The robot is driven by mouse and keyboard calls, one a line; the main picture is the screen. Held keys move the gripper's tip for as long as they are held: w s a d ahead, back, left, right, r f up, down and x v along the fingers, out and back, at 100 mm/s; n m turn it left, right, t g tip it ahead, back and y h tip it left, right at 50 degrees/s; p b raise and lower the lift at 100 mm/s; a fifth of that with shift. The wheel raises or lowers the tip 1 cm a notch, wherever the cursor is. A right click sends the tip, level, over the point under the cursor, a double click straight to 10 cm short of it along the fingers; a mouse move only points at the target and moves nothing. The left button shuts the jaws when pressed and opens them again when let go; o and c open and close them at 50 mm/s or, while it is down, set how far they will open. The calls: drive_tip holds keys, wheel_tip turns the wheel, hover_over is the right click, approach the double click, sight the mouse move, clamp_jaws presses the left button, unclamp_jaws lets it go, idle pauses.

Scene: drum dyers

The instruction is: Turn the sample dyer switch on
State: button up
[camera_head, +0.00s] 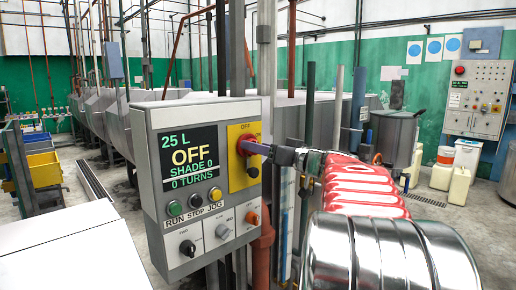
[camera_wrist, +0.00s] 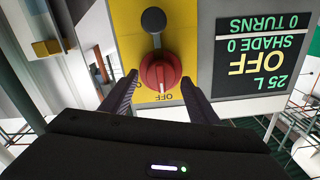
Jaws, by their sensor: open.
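A grey control box (camera_head: 150,150) stands in the middle of the head view. A red rotary switch (camera_head: 242,146) sits on its yellow plate (camera_head: 236,132); the wrist view shows this red switch (camera_wrist: 160,72) upside down, with OFF lettering beside it. The box's display (camera_head: 191,157) reads 25 L, OFF, SHADE 0, 0 TURNS. My gripper (camera_head: 257,149) is open at the switch, coming from the right. In the wrist view one finger is on each side of the red knob, with a visible gap to it; contact cannot be told. The far side of the knob is hidden.
A black knob or lock (camera_wrist: 154,19) is on the yellow plate near the switch. A shiny steel drum (camera_head: 390,255) is at the front right, a pale surface (camera_head: 70,250) at the front left.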

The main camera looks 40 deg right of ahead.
drive_tip(key=shift+w, duration=0.4)
drive_tip(key=c, duration=1)
drive_tip(key=shift+c, duration=0.2)
drive_tip(key=shift+m, duration=0.4)
drive_tip(key=shift+d+f+m, duration=0.1)
drive_tip(key=shift+f+m, duration=0.05)
drive_tip(key=shift+m, duration=2.7)
drive_tip(key=shift+d+f+m, duration=0.1)
drive_tip(key=shift+f+m, duration=0.1)
drive_tip(key=shift+m, duration=2.7)
drive_tip(key=shift+d+f+m, duration=0.1)
drive_tip(key=shift+f+m, duration=0.05)
drive_tip(key=shift+m, duration=2.7)
